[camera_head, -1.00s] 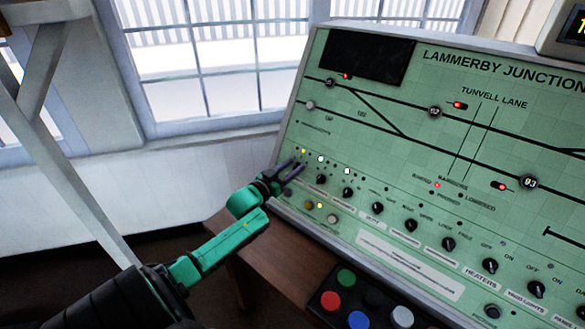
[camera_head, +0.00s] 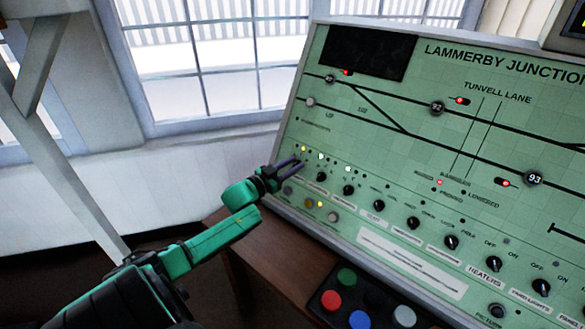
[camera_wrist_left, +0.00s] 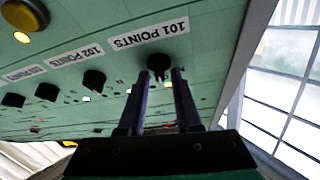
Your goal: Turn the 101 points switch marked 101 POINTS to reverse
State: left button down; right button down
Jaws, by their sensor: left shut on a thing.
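The 101 points switch is a small black knob (camera_wrist_left: 158,64) on the green panel, beside a white label reading 101 POINTS (camera_wrist_left: 149,34), upside down in the left wrist view. My left gripper (camera_wrist_left: 160,80) has its two dark fingers on either side of this knob and is shut on it. In the head view my left gripper (camera_head: 298,163) is at the panel's lower left edge, and its fingers hide the knob there. My right gripper is not in view.
The green panel (camera_head: 400,170) slopes across the right side. Another black knob (camera_wrist_left: 94,78) by the 102 POINTS label is close by. A yellow button (camera_wrist_left: 20,14) is near. A box of coloured buttons (camera_head: 360,300) stands on the brown desk (camera_head: 270,255).

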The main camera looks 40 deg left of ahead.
pick_arm(q)
jog(key=m+h+b, duration=0.1)
jog(key=m, duration=0.1)
jog(key=m+g+h+b, duration=0.1)
jog(key=m, duration=0.2)
jog(key=shift+f+h, duration=0.2)
jog(key=shift+h, duration=0.1)
jog(key=shift+r+m+g+h+b, duration=0.1)
jog(key=shift+m+g+h+b, duration=0.35)
jog(key=shift+m, duration=0.5)
jog(key=shift+m+g+h+b, duration=0.15)
jog(key=shift+m+g+b, duration=0.1)
jog(key=shift+m+b, duration=0.55)
jog(key=shift+m, duration=0.25)
jog(key=c, duration=0.9)
grip_release()
jog(key=shift+s, duration=0.15)
